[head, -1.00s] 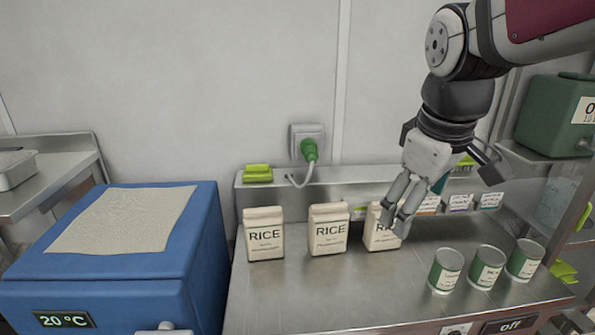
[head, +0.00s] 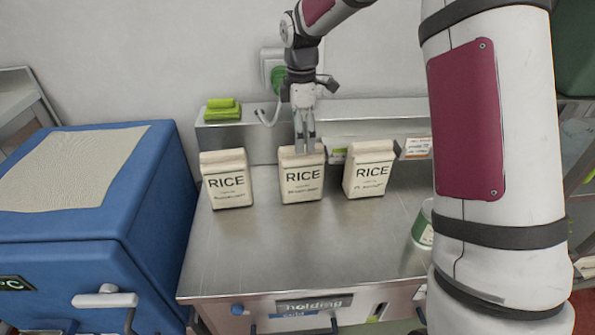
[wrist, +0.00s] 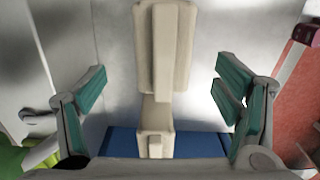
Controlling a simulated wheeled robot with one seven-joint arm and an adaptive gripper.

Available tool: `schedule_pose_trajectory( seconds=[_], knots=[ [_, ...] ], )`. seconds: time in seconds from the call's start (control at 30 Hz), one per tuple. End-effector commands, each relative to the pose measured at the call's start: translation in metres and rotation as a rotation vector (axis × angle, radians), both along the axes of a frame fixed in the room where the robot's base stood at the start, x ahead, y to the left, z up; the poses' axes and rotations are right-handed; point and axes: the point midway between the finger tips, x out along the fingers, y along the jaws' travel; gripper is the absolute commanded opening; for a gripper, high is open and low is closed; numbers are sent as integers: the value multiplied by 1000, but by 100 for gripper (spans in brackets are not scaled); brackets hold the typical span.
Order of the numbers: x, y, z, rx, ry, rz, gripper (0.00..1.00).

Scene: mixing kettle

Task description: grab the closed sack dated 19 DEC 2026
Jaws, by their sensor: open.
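Three cream RICE sacks stand upright in a row on the steel counter: the left sack (head: 227,182), the middle sack (head: 301,185) and the right sack (head: 369,180). Their tops look folded shut, and the small print is too blurred to read a date. My gripper (head: 304,146) points down at the top of the middle sack. In the wrist view my gripper (wrist: 160,95) is open, its teal-padded fingers apart with a cream sack (wrist: 170,50) in line with the gap. A second sack (wrist: 155,145) shows lower down. Contact is not visible.
A blue box (head: 120,225) stands left of the counter (head: 290,260). Green blocks (head: 222,110) lie on the rear ledge behind the left sack. A can (head: 423,230) at the right is partly hidden by my arm. The counter's front is clear.

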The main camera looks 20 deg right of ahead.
Motion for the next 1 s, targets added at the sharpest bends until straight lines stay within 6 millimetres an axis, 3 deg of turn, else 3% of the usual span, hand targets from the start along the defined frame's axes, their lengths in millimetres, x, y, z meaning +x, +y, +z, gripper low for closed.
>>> schedule_pose_trajectory(
  seconds=[0.1, 0.3, 0.57, 0.8, 1.0],
  knots=[
    [-2, 0, -24, 0, 6, 0, 83],
    [-2, 0, -54, 0, 2, -1, 83],
    [-3, 0, -72, -1, 3, -1, 83],
    [-6, 0, -106, -1, 2, -2, 83],
    [-4, 0, -116, -1, 0, -2, 83]
  ],
)
